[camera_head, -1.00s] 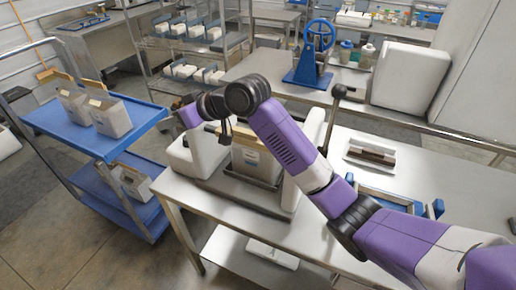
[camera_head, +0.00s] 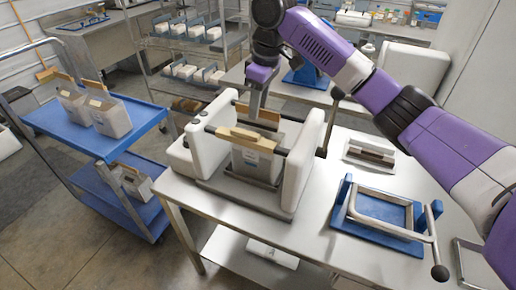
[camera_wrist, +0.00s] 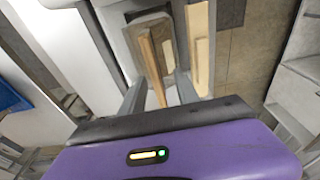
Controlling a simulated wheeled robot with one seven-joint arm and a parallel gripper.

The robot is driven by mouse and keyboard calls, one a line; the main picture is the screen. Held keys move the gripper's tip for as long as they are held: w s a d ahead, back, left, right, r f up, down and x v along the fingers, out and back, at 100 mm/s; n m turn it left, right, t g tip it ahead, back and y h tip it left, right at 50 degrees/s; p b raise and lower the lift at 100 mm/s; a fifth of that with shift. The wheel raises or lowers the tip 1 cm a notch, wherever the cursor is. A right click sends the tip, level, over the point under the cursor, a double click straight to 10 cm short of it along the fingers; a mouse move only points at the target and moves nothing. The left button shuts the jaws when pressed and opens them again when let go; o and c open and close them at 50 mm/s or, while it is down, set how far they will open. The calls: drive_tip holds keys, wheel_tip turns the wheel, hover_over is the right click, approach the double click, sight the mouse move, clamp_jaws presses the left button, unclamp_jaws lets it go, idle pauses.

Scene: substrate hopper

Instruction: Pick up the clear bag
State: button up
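A greyish, see-through bag (camera_head: 257,166) with tan strips at its top and a small label stands upright in the bench fixture between two white blocks. In the wrist view a tan strip (camera_wrist: 152,65) shows beyond and between my fingers. My gripper (camera_head: 255,108) points down at the far side of the bag's top in the head view. Its fingers are apart in the wrist view (camera_wrist: 160,93), with nothing clearly clamped. Whether a finger touches the bag, I cannot tell. The fingertips are partly hidden behind the tan strips in the head view.
Dark bars of the fixture (camera_head: 290,205) cross near the bag. A blue frame with a grey handle (camera_head: 385,225) and a small tray (camera_head: 370,153) lie to the right. A blue cart (camera_head: 85,138) with similar bags stands left. Shelving is behind.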

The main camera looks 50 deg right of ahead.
sight(255, 128)
drive_tip(key=f, duration=0.1)
drive_tip(key=f+p, duration=0.1)
drive_tip(key=w+f, duration=0.1)
drive_tip(key=f, duration=0.1)
drive_tip(key=shift+d+f+p, duration=0.1)
drive_tip(key=shift+d+p, duration=0.15)
drive_tip(key=shift+p, duration=0.05)
drive_tip(key=shift+w+f, duration=0.1)
drive_tip(key=shift+f, duration=0.45)
drive_tip(key=shift+f, duration=0.25)
clamp_jaws()
drive_tip(key=shift+a, duration=0.1)
